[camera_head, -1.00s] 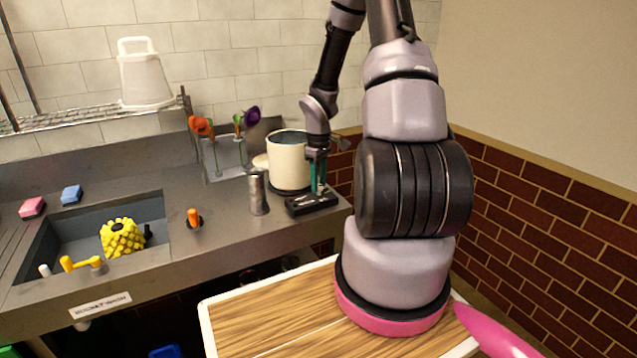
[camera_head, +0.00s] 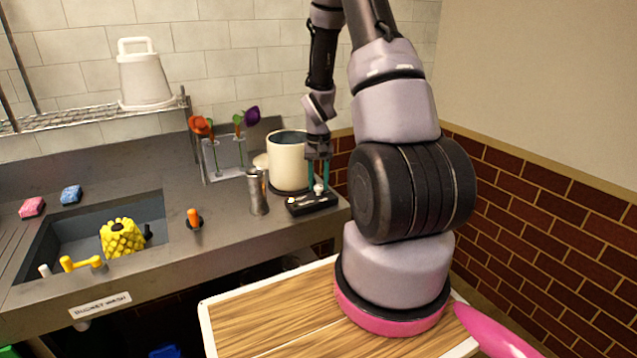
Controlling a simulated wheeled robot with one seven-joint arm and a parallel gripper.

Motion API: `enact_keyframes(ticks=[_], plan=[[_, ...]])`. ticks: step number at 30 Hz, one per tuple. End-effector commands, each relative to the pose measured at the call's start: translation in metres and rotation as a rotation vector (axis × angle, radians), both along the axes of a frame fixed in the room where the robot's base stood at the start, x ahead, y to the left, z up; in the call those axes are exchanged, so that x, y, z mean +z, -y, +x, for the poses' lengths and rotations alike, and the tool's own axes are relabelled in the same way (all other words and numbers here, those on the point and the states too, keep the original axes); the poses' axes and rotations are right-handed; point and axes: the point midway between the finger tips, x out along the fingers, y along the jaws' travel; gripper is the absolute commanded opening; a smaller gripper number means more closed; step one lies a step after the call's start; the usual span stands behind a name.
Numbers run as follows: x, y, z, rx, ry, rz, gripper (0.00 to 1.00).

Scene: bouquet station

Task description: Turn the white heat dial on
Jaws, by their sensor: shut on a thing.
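The white heat dial (camera_head: 319,189) sits on top of a small black control box (camera_head: 312,206) at the right end of the grey counter. A small yellowish-white light or knob (camera_head: 291,200) shows on the box's left part. My gripper (camera_head: 318,186) points down over the box, with its teal fingers on either side of the white dial, shut on it. The dial's exact turn angle is too small to read. A large cream pot (camera_head: 288,160) stands just behind the box on a dark round base.
A metal cylinder (camera_head: 257,191) stands left of the box. Flowers (camera_head: 203,127) stand in a clear holder behind it. An orange-topped peg (camera_head: 194,217) and a sink (camera_head: 70,235) with a yellow bumpy object (camera_head: 122,238) lie farther left.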

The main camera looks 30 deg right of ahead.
Motion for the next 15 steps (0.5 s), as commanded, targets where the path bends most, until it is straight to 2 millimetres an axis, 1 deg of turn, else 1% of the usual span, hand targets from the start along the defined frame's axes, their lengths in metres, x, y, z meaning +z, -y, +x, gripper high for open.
enact_keyframes(ticks=[6,15], plan=[[0.0002,-0.0003,0.0005,-0.163,0.001,0.000,0.00],[0.0001,0.0001,0.0003,-0.301,0.001,0.000,0.00]])
